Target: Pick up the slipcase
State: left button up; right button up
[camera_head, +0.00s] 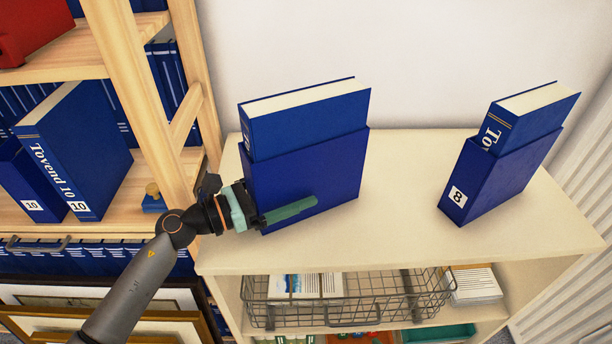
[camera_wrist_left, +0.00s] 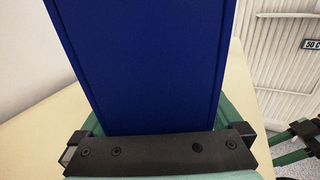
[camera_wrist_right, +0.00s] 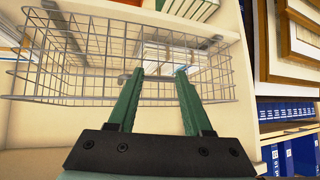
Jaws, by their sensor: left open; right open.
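A blue slipcase (camera_head: 305,180) stands upright on the cream cabinet top, with a blue book (camera_head: 308,118) sticking out of its top. My left gripper (camera_head: 285,208) is open at the slipcase's left side, one green finger across its front face; the other finger is hidden behind it. In the left wrist view the slipcase (camera_wrist_left: 145,65) fills the space between the fingers. A second slipcase (camera_head: 500,172), labelled 8 and holding a book, stands on the right of the top. My right gripper (camera_wrist_right: 160,73) is open and empty in front of a wire basket, outside the head view.
The cabinet top (camera_head: 405,200) is clear between the two slipcases. A wire basket (camera_head: 350,300) and papers (camera_head: 474,287) lie on the shelf below. A wooden bookcase (camera_head: 150,100) stands close on the left, with framed prints (camera_head: 100,298) low beside it. A white wall is behind.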

pick_arm(q)
jog(key=shift+c, duration=0.2)
jog(key=c, duration=1.5)
jog(key=shift+r, duration=0.25)
grip_shut()
jog(key=shift+r, duration=0.1)
